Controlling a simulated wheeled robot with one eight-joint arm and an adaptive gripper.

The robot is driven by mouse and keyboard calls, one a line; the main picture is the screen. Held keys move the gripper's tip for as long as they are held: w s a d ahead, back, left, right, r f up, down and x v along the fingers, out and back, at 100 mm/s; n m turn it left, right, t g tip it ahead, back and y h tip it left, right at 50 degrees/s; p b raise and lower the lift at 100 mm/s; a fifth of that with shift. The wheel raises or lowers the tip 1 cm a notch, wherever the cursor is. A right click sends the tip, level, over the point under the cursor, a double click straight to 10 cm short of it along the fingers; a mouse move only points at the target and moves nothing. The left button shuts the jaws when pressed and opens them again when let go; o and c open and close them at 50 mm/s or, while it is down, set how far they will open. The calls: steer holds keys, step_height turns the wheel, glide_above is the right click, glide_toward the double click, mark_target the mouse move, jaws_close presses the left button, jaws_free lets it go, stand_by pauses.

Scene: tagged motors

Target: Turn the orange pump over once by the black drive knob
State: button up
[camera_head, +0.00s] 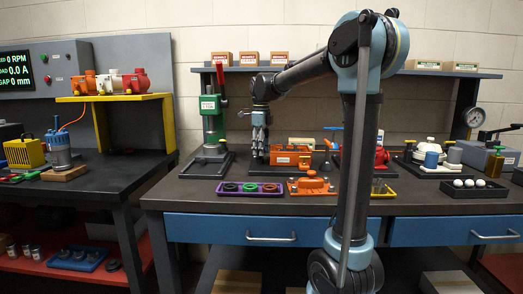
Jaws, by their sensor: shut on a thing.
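The orange pump (289,157), a low block with a white tag on its front, sits on the workbench behind the front trays. My gripper (260,138) points down just left of the pump's body. It is shut on the black drive knob (259,150) at the pump's left end. The fingers cover the upper part of the knob, and the exact grip is too small to see clearly.
A green press (210,120) stands close on the left. A purple tray (250,188) with rings and an orange part (311,185) lie in front. A red device (378,160) stands to the right. A shelf (440,72) with small boxes runs behind.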

steer(key=shift+w+a, duration=0.1)
steer(key=shift+w, duration=0.05)
steer(key=shift+c, duration=0.2)
steer(key=shift+o, duration=0.2)
steer(key=n, duration=0.2)
steer(key=shift+n, duration=0.4)
steer(key=n, duration=0.6)
steer(key=shift+w, duration=0.1)
steer(key=shift+c, duration=0.2)
steer(key=shift+a, duration=0.1)
steer(key=o, duration=1.1)
steer(key=shift+r, duration=3.95)
